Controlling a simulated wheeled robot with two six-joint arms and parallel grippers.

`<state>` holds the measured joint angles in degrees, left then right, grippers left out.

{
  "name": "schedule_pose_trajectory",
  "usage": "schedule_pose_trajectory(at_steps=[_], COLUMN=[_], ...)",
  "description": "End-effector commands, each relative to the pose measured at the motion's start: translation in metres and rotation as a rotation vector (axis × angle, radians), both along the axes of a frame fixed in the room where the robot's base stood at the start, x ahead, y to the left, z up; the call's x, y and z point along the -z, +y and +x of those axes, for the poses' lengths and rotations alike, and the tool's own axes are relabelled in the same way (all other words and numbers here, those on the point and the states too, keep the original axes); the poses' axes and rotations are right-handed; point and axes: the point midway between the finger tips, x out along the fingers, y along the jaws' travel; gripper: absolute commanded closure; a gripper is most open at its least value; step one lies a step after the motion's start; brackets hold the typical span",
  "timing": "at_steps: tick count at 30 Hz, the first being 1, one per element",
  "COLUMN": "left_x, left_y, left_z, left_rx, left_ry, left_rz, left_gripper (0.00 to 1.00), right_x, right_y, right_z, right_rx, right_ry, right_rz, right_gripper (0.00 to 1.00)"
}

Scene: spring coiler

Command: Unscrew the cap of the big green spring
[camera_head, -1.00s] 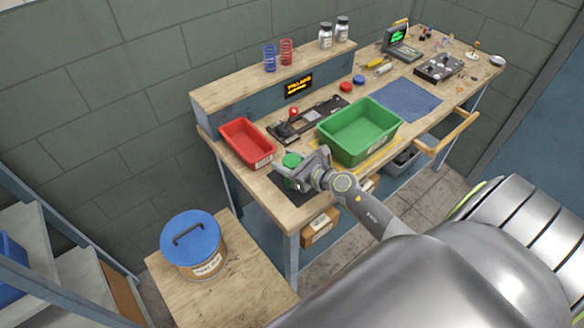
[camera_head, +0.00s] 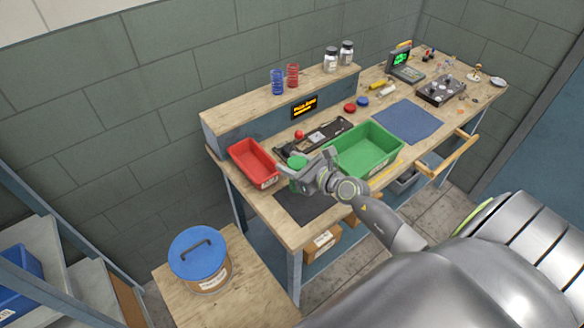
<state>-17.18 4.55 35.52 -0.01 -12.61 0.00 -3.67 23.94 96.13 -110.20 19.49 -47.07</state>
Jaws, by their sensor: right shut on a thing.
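The big green spring, seen only as a small green piece, shows its round green top (camera_head: 297,161), likely the cap, just left of my right gripper. My right gripper (camera_head: 305,180) is shut on this green thing and holds it above the dark mat (camera_head: 302,208) at the near left of the workbench. The gripper hides most of its body, so I cannot make out coils or a seam under the cap. My left gripper is not in view.
A red bin (camera_head: 238,150) stands left of the gripper and a green bin (camera_head: 350,165) stands to the right. A black lever device (camera_head: 330,135) lies behind. A blue-lidded tub (camera_head: 195,255) stands on a low table. The blue mat (camera_head: 408,121) is clear.

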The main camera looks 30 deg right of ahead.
Motion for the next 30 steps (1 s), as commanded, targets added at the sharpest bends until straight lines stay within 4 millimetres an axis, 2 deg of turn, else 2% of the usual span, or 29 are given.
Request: schedule_pose_trajectory(at_steps=[1,3,13,14,22,30], left_x=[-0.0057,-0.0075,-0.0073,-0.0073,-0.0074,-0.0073], left_y=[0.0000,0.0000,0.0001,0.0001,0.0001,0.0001], left_z=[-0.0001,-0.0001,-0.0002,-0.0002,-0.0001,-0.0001], left_rx=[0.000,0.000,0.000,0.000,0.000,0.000], left_ry=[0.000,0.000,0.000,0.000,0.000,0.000], left_rz=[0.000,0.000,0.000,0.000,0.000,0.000], left_gripper=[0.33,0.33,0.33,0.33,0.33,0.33], right_x=[-0.0094,-0.0132,-0.0149,-0.0149,-0.0150,-0.0149], right_y=[0.0002,0.0002,0.0001,0.0001,0.0002,0.0003], right_z=[0.0001,0.0001,0.0001,0.0001,0.0001,0.0002], right_rx=[-0.001,-0.001,0.000,0.000,0.000,-0.001], right_ry=[-0.002,-0.001,-0.001,-0.001,-0.001,-0.001], right_rz=[0.000,0.000,0.000,0.000,0.000,0.000], right_gripper=[0.81,0.81,0.81,0.58,0.93,0.95])
